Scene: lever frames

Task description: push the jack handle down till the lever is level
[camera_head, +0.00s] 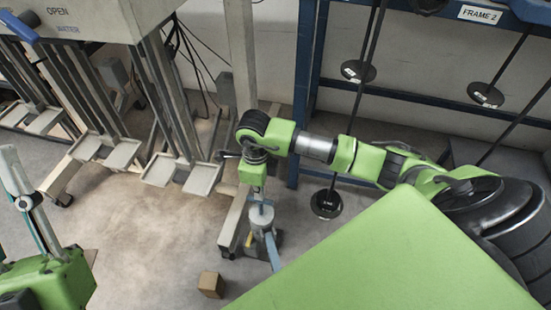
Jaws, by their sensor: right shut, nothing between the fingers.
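My right arm comes in from the right, and its gripper (273,258) points down below the green wrist, left of the picture's middle. The slim blue-grey fingers are shut and empty, low over the floor. I cannot make out the jack handle clearly; it may be hidden by my arm. The lever is not clear either, as only dark rods show at the blue frame (304,90) labelled FRAME 2. A green part of my left arm shows at the lower left, but I do not see its fingertips.
Black discs (358,71) hang on rods; another disc (326,204) is low beside my arm. A pale cabinet (85,22) marked OPEN and WATER, with grey pedals (168,170), stands at the left. A small brown box (211,284) lies on the floor.

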